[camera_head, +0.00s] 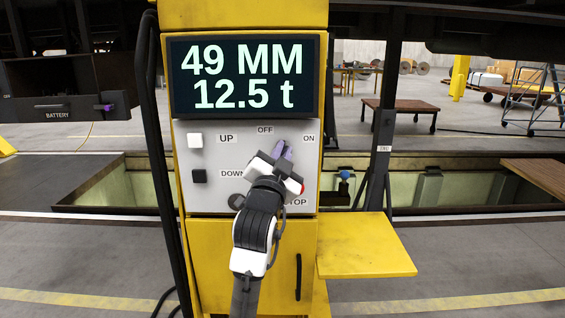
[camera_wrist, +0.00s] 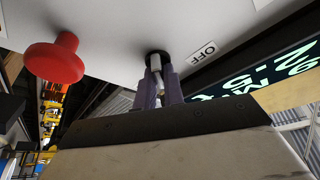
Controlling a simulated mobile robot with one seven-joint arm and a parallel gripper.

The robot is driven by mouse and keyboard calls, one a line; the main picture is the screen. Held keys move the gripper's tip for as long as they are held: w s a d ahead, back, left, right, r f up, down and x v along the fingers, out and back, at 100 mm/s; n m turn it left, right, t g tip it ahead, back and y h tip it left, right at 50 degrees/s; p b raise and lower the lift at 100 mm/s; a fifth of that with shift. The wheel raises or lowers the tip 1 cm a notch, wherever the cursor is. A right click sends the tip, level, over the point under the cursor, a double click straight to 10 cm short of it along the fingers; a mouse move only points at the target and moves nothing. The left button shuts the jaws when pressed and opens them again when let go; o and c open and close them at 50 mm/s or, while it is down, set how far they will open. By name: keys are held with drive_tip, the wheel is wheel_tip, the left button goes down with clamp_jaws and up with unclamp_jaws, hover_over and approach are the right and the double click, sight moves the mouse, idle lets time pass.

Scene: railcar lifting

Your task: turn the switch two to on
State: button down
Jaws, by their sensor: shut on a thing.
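The switch (camera_wrist: 157,62) is a small metal lever in a round black collar on the grey panel (camera_head: 214,160). It shows in the wrist view beside the OFF label (camera_wrist: 203,53). In the head view the OFF label (camera_head: 265,129) is above it and the ON label (camera_head: 308,138) is up to its right. My gripper (camera_head: 284,148) is at the panel with its purple fingers shut on the lever; the fingers also show in the wrist view (camera_wrist: 160,88). My gripper mostly hides the switch in the head view, so its exact setting cannot be told.
A red mushroom stop button (camera_wrist: 55,62) is close to my gripper. A white UP button (camera_head: 195,140) and black DOWN button (camera_head: 199,176) are at left. The display (camera_head: 242,76) reads 49 MM, 12.5 t. A yellow shelf (camera_head: 365,245) juts out at lower right.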

drive_tip(key=m+g+h+b, duration=0.1)
drive_tip(key=m, duration=0.2)
drive_tip(key=m+g+h+b, duration=0.1)
drive_tip(key=m, duration=0.2)
drive_tip(key=shift+b, duration=0.3)
drive_tip(key=c, duration=1.5)
unclamp_jaws()
drive_tip(key=b+v, duration=0.4)
drive_tip(key=v, duration=1)
